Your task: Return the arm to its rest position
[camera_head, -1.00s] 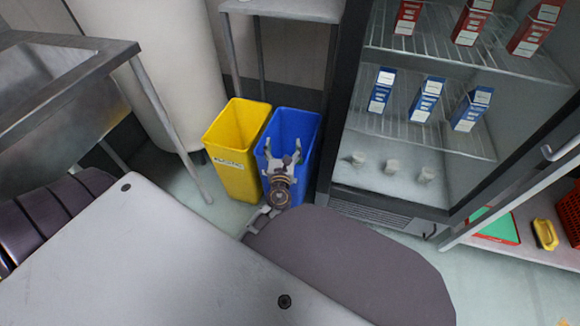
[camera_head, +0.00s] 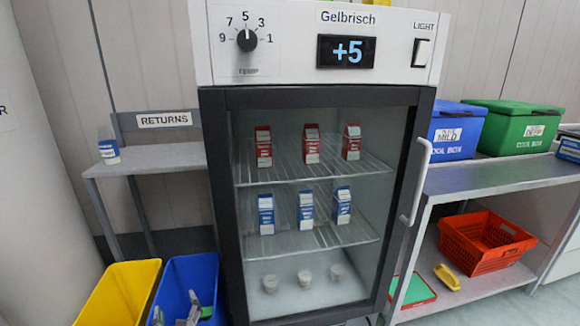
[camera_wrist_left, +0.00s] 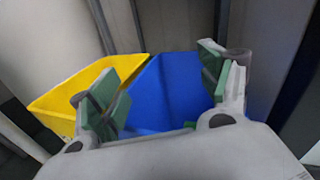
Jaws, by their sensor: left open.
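My left gripper (camera_head: 180,312) shows at the bottom edge of the head view, in front of the blue bin (camera_head: 188,272). Its two fingers with green pads are spread apart and hold nothing in the left wrist view (camera_wrist_left: 162,92). That view looks down into the blue bin (camera_wrist_left: 165,85), with the yellow bin (camera_wrist_left: 62,92) to its left. A small green patch shows low in the blue bin, too little to identify. The rest of my left arm is cut off below the head view. My right gripper is not in view.
The yellow bin (camera_head: 118,290) stands beside the blue one. A glass-door fridge (camera_head: 222,200) with cartons and cups stands right of them. Behind the bins is a RETURNS table (camera_head: 160,157) bearing one carton (camera_head: 109,150). A steel shelf (camera_head: 500,176) stands at right.

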